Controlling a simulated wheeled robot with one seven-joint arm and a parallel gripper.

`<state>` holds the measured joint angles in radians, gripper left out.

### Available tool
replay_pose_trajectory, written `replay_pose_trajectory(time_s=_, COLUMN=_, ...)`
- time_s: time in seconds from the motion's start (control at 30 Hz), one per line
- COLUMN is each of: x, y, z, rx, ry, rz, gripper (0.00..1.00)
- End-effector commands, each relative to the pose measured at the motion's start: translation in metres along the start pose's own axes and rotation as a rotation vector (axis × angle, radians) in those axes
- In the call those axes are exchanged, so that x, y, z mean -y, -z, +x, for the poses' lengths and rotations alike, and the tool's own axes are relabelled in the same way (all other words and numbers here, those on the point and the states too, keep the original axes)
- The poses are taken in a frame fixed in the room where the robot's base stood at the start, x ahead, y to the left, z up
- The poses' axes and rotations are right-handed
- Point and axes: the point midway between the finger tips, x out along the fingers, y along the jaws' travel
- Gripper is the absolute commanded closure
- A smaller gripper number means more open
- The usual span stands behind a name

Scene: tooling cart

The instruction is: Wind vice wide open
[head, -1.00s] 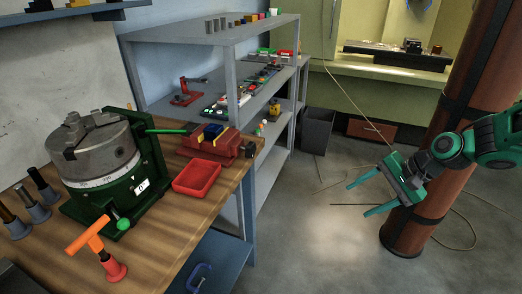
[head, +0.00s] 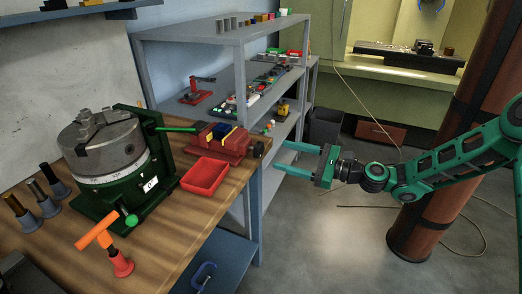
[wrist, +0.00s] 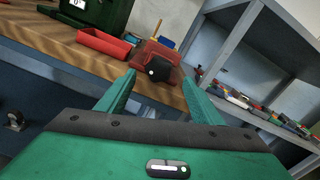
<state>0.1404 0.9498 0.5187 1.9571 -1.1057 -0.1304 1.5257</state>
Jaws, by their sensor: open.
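The red vice (head: 226,142) sits on the wooden bench near its right edge, with blue and yellow pieces at its jaws. Its dark round end (head: 258,149) faces my gripper. In the wrist view the vice (wrist: 160,55) shows end-on, with the black end (wrist: 154,71) in front, seen between my fingers. I cannot tell how far apart the vice jaws are. My gripper (head: 294,158) is open and empty, a short way right of the vice's dark end, with its fingers pointing left at it. It also shows in the wrist view (wrist: 160,92).
A red tray (head: 205,177) lies in front of the vice. A green-based chuck (head: 101,154) and an orange T-handle (head: 97,227) stand on the bench (head: 190,223). Grey shelves (head: 238,95) stand behind. A brown pillar (head: 440,170) is at the right. The floor in front is clear.

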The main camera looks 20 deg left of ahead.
Motion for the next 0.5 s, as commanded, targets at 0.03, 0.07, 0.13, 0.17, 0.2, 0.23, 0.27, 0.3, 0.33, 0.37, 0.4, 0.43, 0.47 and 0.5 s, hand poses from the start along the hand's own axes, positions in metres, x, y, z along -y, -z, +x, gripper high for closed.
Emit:
replay_pose_trajectory(time_s=0.03, x=-0.001, y=-0.001, z=0.007, rx=0.001, ry=-0.002, rz=-0.002, gripper=0.40)
replay_pose_trajectory(time_s=0.07, x=-0.001, y=-0.001, z=0.012, rx=0.001, ry=-0.003, rz=-0.002, gripper=0.40)
replay_pose_trajectory(time_s=0.13, x=-0.002, y=-0.001, z=0.024, rx=0.000, ry=-0.004, rz=-0.002, gripper=0.40)
replay_pose_trajectory(time_s=0.17, x=-0.001, y=0.000, z=0.030, rx=0.000, ry=-0.004, rz=-0.004, gripper=0.40)
replay_pose_trajectory(time_s=0.2, x=-0.002, y=-0.001, z=0.037, rx=0.000, ry=-0.005, rz=-0.004, gripper=0.40)
replay_pose_trajectory(time_s=0.23, x=-0.002, y=-0.001, z=0.043, rx=0.000, ry=-0.005, rz=-0.004, gripper=0.40)
replay_pose_trajectory(time_s=0.27, x=-0.002, y=-0.001, z=0.048, rx=0.001, ry=-0.005, rz=-0.004, gripper=0.40)
replay_pose_trajectory(time_s=0.3, x=-0.002, y=0.000, z=0.055, rx=0.000, ry=-0.004, rz=-0.004, gripper=0.40)
replay_pose_trajectory(time_s=0.33, x=-0.002, y=0.000, z=0.060, rx=-0.001, ry=-0.004, rz=-0.004, gripper=0.40)
replay_pose_trajectory(time_s=0.37, x=-0.002, y=0.000, z=0.065, rx=-0.001, ry=-0.004, rz=-0.004, gripper=0.40)
replay_pose_trajectory(time_s=0.4, x=-0.002, y=0.000, z=0.071, rx=-0.001, ry=-0.004, rz=-0.004, gripper=0.40)
replay_pose_trajectory(time_s=0.43, x=-0.002, y=0.000, z=0.074, rx=-0.001, ry=-0.004, rz=-0.003, gripper=0.40)
replay_pose_trajectory(time_s=0.47, x=-0.002, y=0.000, z=0.078, rx=-0.001, ry=-0.004, rz=-0.003, gripper=0.40)
replay_pose_trajectory(time_s=0.5, x=-0.001, y=0.000, z=0.083, rx=-0.001, ry=-0.004, rz=-0.004, gripper=0.40)
